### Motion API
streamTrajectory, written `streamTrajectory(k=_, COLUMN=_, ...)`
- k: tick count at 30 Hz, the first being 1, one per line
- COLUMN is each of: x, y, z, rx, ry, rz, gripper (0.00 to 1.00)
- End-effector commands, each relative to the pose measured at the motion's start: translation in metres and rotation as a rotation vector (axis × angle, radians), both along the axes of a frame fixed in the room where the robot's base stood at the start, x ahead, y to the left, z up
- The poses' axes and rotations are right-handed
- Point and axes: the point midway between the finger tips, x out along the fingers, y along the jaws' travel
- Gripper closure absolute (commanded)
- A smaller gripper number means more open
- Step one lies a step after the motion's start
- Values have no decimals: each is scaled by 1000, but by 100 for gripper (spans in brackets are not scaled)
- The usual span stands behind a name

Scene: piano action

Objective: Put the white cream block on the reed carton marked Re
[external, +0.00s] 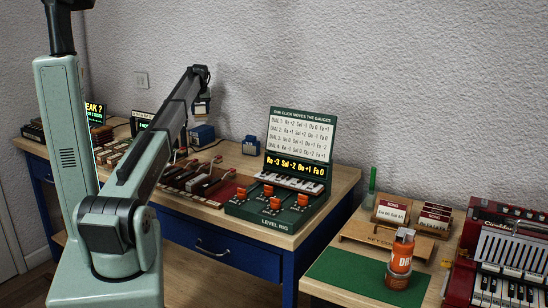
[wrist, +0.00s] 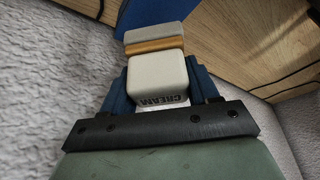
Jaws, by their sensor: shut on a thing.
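My gripper (external: 201,104) is raised above the back of the long bench in the external view. In the wrist view my gripper (wrist: 158,85) has its blue fingers on both sides of a white block (wrist: 158,75) lettered CREAM, and is shut on it. A tan band and a pale end piece (wrist: 162,32) show beyond the block; I cannot tell whether they belong to it. A blue carton (external: 202,135) stands on the bench below my gripper. A smaller blue carton (external: 250,145) stands to its right. Their markings are too small to read, so I cannot tell which is Re.
The green level rig (external: 290,170) with orange knobs stands right of the cartons. Wooden action parts (external: 196,183) lie in front of them. A second table holds a green mat (external: 350,277), an orange bottle (external: 402,255) and a red accordion (external: 500,260).

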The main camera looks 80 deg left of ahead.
Motion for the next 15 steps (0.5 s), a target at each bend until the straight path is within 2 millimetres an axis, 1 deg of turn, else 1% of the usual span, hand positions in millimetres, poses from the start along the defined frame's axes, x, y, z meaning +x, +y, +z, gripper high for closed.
streamTrajectory(k=9, x=0, y=0, z=-33, rx=-1, ry=0, rz=-1, gripper=78)
streamTrajectory(k=11, x=0, y=0, z=-36, rx=0, ry=0, rz=0, gripper=78)
streamTrajectory(k=15, x=0, y=0, z=-36, rx=1, ry=0, rz=0, gripper=78)
